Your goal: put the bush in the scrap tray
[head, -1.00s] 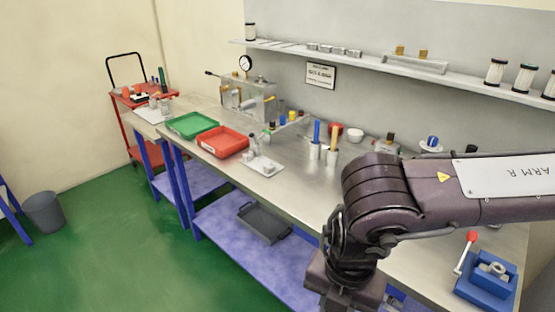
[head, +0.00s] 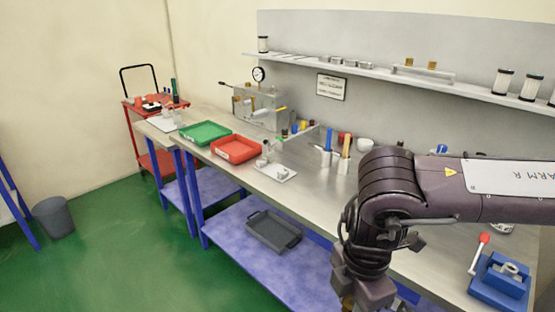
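A red tray (head: 235,149) with a white label stands on the metal bench (head: 316,189), right of a green tray (head: 205,133). I cannot tell for sure which is the scrap tray. A grey ring-shaped piece (head: 510,268) sits on a blue fixture (head: 498,284) at the near right of the bench and may be the bush. My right arm comes in from the right, in front of the bench. Its gripper (head: 360,292) points down at the bottom edge, and its fingertips are cut off. My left gripper is out of view.
A white plate with small parts (head: 275,171) lies near the red tray. A dark tray (head: 273,231) lies on the lower shelf. A red trolley (head: 157,140) and a bin (head: 54,218) stand left. Green floor is clear.

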